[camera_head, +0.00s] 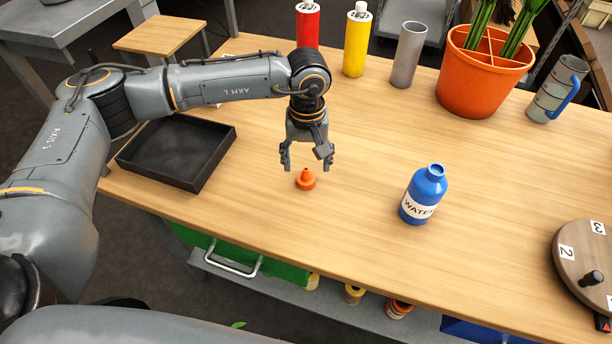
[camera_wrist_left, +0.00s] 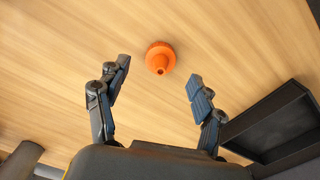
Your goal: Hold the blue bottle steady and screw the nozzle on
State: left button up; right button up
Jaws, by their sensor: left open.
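The blue bottle (camera_head: 424,193) with a white WATER label stands upright on the wooden table, right of the middle in the head view. Its top has no nozzle on it. The orange nozzle (camera_head: 306,179) stands on the table with its narrow tip up, left of the bottle and apart from it. It also shows in the left wrist view (camera_wrist_left: 160,58). My left gripper (camera_head: 306,167) is open and empty, pointing down above the nozzle. In the left wrist view the nozzle appears beyond and between the spread fingertips (camera_wrist_left: 158,75). My right gripper is not in view.
A black tray (camera_head: 222,151) lies left of my gripper. A red bottle (camera_head: 307,27), yellow bottle (camera_head: 356,44), grey cup (camera_head: 408,55), orange pot (camera_head: 478,85) and metal mug (camera_head: 556,90) line the back. A round numbered turntable (camera_head: 573,235) sits at right.

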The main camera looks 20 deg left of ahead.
aim_at(306, 169)
pick_arm(q)
jog(key=shift+w+a+f+p, duration=0.15)
jog(key=shift+f+p, duration=0.5)
jog(key=shift+f, duration=1.95)
jog(key=c, duration=0.9)
